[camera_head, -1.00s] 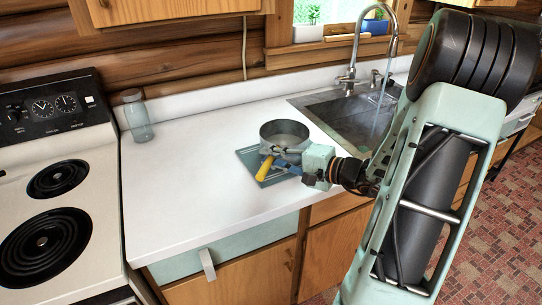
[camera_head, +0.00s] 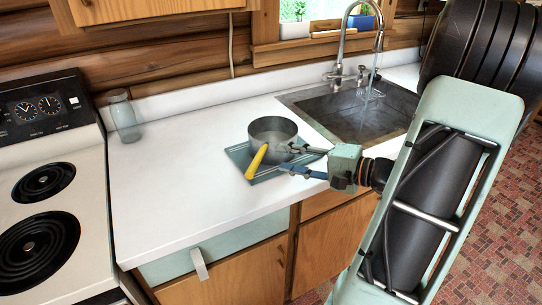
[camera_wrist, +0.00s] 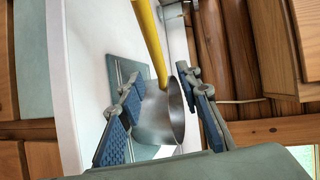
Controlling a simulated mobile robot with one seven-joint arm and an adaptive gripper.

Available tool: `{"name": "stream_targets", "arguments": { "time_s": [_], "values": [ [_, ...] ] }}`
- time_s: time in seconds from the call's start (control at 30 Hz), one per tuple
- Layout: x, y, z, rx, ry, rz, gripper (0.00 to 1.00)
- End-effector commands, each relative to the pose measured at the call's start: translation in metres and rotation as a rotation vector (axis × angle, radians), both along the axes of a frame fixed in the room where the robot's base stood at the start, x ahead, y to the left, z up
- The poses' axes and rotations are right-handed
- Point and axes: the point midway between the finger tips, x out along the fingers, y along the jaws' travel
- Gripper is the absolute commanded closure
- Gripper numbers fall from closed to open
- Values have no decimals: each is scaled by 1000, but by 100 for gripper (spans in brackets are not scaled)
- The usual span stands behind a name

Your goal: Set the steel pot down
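The steel pot (camera_head: 271,130) stands upright on a teal square board (camera_head: 237,153) on the white counter. Its yellow handle (camera_head: 257,162) points toward the counter's front edge. My gripper (camera_head: 283,157) is open at the pot's right, with its two blue-padded fingers spread apart and pointing at the pot. In the wrist view, the pot (camera_wrist: 158,122) shows between the spread fingers of my gripper (camera_wrist: 162,80), with the handle rising toward the top. I see no clear contact between fingers and pot.
A stove (camera_head: 52,200) is at the left, with a glass jar (camera_head: 124,118) beside it on the counter. A sink (camera_head: 365,112) with a running faucet (camera_head: 350,45) is behind and right of the pot.

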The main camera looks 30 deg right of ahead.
Motion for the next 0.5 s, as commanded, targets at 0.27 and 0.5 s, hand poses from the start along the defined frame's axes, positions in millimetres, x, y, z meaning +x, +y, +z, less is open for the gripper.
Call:
{"name": "stream_targets", "arguments": {
  "time_s": [0.27, 0.5],
  "values": [
    [-24, -16, 6, -1, -1, -1, 68],
    [-26, -16, 7, -1, -1, 0, 68]
  ]
}}
